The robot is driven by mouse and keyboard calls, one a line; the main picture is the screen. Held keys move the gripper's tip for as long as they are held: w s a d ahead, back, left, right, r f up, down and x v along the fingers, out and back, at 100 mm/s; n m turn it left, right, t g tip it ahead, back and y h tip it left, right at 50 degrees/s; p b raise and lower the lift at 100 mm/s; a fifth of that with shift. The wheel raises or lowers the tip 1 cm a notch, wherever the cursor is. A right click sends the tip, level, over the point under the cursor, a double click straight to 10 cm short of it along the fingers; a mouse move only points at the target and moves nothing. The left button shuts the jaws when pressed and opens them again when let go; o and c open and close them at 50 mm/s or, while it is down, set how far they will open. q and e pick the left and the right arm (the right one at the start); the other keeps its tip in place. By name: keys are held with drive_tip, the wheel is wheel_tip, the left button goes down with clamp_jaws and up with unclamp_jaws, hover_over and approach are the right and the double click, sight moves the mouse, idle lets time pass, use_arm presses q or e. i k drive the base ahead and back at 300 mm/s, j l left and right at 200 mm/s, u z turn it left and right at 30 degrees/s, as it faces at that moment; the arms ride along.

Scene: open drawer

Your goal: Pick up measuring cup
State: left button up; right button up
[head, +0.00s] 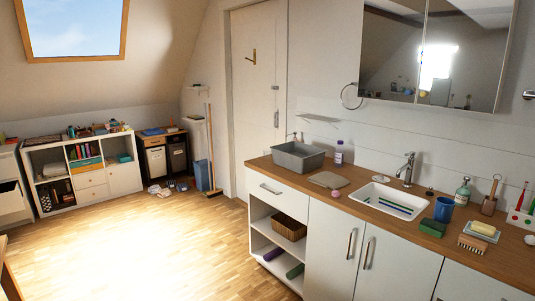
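I cannot make out a measuring cup for certain. A blue cup (444,209) stands upright on the wooden counter (345,206), right of the sink (390,201); I cannot tell whether it is a measuring cup. A drawer (12,203) at the far left edge looks pulled open; its contents are not visible. Neither of my grippers is in view.
A grey basin (299,156), green sponge (432,228), brush (473,244) and soap bottle (462,192) stand on the counter. White shelves (122,177) line the back wall. A broom (211,150) leans near the door (257,90). The wooden floor (150,245) is mostly clear.

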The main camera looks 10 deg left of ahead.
sight(266, 152)
drive_tip(key=i+j, duration=0.25)
drive_tip(key=i, duration=0.25)
drive_tip(key=i+j, duration=0.25)
drive_tip(key=i, duration=0.25)
drive_tip(key=i+j, duration=0.25)
drive_tip(key=i, duration=0.3)
drive_tip(key=i+j+z, duration=0.1)
drive_tip(key=i+j, duration=0.15)
drive_tip(key=i, duration=0.25)
